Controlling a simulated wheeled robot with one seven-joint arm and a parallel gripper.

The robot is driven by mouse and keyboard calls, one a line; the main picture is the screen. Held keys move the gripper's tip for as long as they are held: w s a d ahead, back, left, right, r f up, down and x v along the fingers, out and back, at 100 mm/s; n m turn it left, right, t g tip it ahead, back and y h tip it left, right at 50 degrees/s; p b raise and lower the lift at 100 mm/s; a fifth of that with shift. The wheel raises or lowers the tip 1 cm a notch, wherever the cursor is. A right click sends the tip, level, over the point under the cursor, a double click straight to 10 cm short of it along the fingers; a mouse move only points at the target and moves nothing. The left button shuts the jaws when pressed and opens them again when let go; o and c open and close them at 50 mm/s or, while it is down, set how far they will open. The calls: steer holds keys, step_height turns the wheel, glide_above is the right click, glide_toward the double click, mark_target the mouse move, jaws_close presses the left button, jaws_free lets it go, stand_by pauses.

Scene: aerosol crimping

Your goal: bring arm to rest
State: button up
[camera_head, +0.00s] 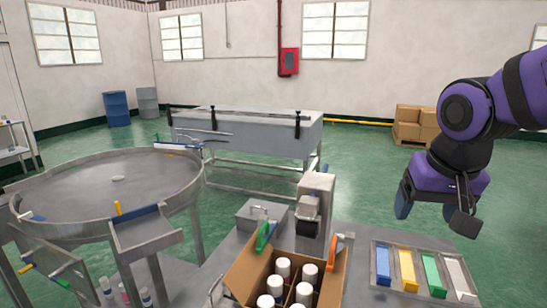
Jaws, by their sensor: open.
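My gripper (432,217) hangs at the right of the head view, at the end of my purple and black arm. Its two fingers are spread apart and point down, with nothing seen between them. It is above and behind the tray (374,266) of coloured blocks, apart from it. My arm comes in from the right edge.
A cardboard box (328,290) with several white-capped cans stands on the metal table (225,265), in front of a grey crimping machine (314,208). A round turntable (80,188) stands left. A long steel bench (250,130) stands behind. Boxes (415,122) lie on a pallet.

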steer(key=s+d+r, duration=0.2)
steer(key=s, duration=0.3)
steer(key=s+d+r+n+t, duration=0.1)
steer(key=s+d, duration=0.2)
steer(key=s, duration=0.1)
steer(key=shift+s+d+r+n+t, duration=0.25)
steer(key=shift+s+r+n+t, duration=0.05)
steer(key=shift+s+r, duration=0.05)
stand_by(0.4)
